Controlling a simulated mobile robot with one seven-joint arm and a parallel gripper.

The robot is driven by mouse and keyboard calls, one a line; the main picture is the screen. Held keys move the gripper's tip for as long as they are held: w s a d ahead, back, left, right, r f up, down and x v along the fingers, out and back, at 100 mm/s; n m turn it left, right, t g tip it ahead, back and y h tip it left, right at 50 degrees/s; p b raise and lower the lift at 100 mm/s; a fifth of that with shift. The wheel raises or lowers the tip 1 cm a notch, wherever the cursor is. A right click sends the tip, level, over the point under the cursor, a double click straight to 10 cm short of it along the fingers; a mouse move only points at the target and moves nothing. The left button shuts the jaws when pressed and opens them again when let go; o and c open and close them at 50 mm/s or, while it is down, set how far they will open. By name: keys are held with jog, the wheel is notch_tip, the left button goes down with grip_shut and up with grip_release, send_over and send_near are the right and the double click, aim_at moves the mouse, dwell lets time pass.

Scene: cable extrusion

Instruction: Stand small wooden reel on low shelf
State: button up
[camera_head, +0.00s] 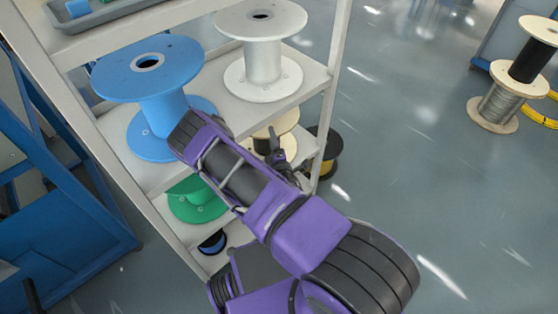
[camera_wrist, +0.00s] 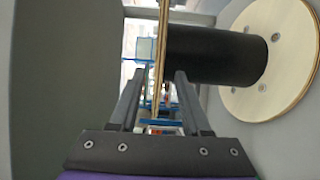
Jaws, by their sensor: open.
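A small wooden reel with pale flanges (camera_head: 287,123) is on the lower shelf (camera_head: 303,147), partly hidden by my arm. It looks upright there. In the wrist view its black core (camera_wrist: 215,55) lies sideways because the view is rolled. One flange (camera_wrist: 158,60) shows edge-on, and the other flange (camera_wrist: 292,50) is at the right, against a grey surface. My gripper (camera_head: 277,147) is open. Its two fingers (camera_wrist: 160,85) are on either side of the near flange's edge, with gaps showing. Whether they touch it cannot be told.
A blue reel (camera_head: 160,110) and a white reel (camera_head: 262,60) stand on the shelf above. A green reel (camera_head: 193,205) is lower left. A dark reel (camera_head: 328,160) stands behind the rack's post (camera_head: 330,95). More reels stand on the open floor (camera_head: 430,190) at right.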

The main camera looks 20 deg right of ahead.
jog(key=s+a+p, duration=0.1)
jog(key=s+a, duration=0.1)
jog(key=s, duration=1.1)
jog(key=shift+s, duration=0.4)
